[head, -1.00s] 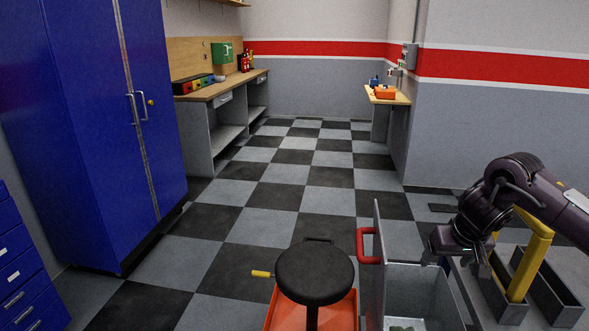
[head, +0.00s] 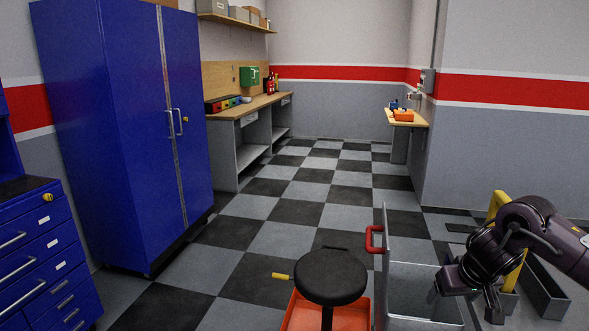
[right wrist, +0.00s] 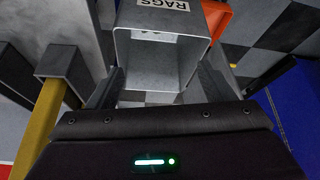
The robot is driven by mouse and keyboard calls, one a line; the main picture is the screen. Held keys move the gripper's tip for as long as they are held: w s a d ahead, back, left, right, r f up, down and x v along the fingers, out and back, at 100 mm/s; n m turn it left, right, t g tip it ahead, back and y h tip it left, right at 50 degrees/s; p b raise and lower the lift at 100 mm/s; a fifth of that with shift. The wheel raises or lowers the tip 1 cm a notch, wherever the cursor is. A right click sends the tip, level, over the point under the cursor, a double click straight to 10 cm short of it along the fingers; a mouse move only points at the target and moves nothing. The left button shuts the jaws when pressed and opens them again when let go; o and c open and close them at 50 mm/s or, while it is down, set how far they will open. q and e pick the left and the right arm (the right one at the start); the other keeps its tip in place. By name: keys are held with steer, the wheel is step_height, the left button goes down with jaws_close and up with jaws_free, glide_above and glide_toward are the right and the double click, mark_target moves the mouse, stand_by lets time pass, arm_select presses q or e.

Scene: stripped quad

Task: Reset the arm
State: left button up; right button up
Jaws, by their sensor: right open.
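My right arm (head: 545,235) comes in from the right edge of the head view. Its gripper (head: 468,296) points down, just right of an open grey metal bin (head: 420,283) with a red handle (head: 373,239). In the right wrist view the gripper (right wrist: 160,82) has its fingers spread apart. An open grey metal box labelled RAGS (right wrist: 160,48) shows beyond and between the fingers. I see nothing held, and I cannot tell whether a finger touches the box. My left gripper is not in view.
A black stool (head: 331,275) stands over an orange tray (head: 300,312) left of the bin. A yellow post (head: 497,205) is close behind my right arm. Blue cabinet (head: 110,130) and drawers (head: 45,250) line the left. The checkered floor (head: 290,212) is open down the middle.

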steer(key=s+a+f+n+t+y, duration=0.1)
steer(key=a+f+n+y, duration=0.2)
steer(key=a, duration=0.8)
steer(key=s+a+f+n+t, duration=0.1)
steer(key=a+f+n, duration=0.35)
steer(key=a, duration=0.55)
steer(key=s+a+t+y, duration=0.2)
steer(key=s+a, duration=0.5)
steer(key=a, duration=0.3)
steer(key=s+d+f+m+g+h, duration=0.2)
steer(key=s+d+f+m+g, duration=0.1)
steer(key=s+d, duration=0.55)
steer(key=s+d+f+m+g+h, duration=0.2)
steer(key=s+d+f+m, duration=0.1)
steer(key=s+d, duration=0.6)
step_height(320, 180, down, 29)
steer(key=s+a+g, duration=0.1)
steer(key=s+g, duration=0.1)
steer(key=s+d+f+g, duration=0.1)
steer(key=s+d+f, duration=0.2)
steer(key=s+f, duration=1.6)
steer(key=shift+s+d+f+n+h, duration=0.15)
steer(key=shift+s+f+n+h, duration=0.25)
steer(key=shift+s, duration=0.35)
steer(key=shift+r, duration=0.1)
